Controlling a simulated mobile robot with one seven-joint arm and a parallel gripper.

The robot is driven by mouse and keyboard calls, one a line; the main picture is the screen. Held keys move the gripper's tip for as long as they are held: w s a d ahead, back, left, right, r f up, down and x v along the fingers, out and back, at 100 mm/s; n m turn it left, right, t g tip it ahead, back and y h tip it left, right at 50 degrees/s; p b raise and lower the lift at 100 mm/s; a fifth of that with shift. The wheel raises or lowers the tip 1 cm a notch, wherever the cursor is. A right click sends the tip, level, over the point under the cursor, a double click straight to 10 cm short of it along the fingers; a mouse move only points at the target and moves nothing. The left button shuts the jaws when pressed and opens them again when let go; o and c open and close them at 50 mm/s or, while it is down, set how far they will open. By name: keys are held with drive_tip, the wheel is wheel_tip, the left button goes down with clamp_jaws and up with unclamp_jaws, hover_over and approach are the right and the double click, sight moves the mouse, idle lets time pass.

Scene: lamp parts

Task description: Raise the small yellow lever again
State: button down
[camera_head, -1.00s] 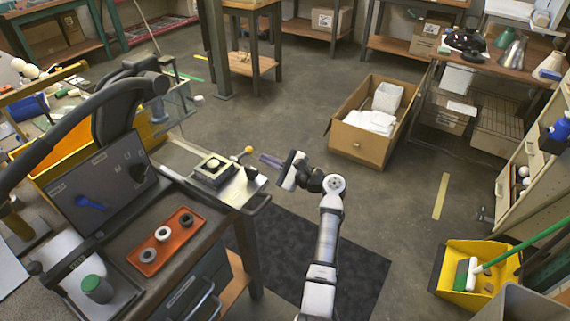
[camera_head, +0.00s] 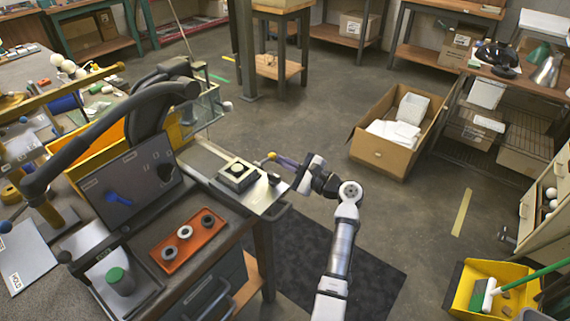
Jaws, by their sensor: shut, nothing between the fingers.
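The fingers look shut, with nothing held. The tips are very close to the knob or touching it; I cannot tell which. The lever's shaft is too small to judge its angle well.
An orange tray (camera_head: 168,267) with several rings lies on the bench's near part. A dark panel (camera_head: 130,190) and a thick curved grey arm (camera_head: 105,125) stand to the left. An open cardboard box (camera_head: 384,155) stands on the floor.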

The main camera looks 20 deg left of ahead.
drive_tip(key=shift+w+r+n+b, duration=0.15)
drive_tip(key=shift+r+n+b, duration=0.35)
drive_tip(key=shift+n, duration=0.3)
wheel_tip(320, 180, up, 4)
drive_tip(key=n+b, duration=0.1)
drive_tip(key=n, duration=0.4)
drive_tip(key=shift+r, duration=0.2)
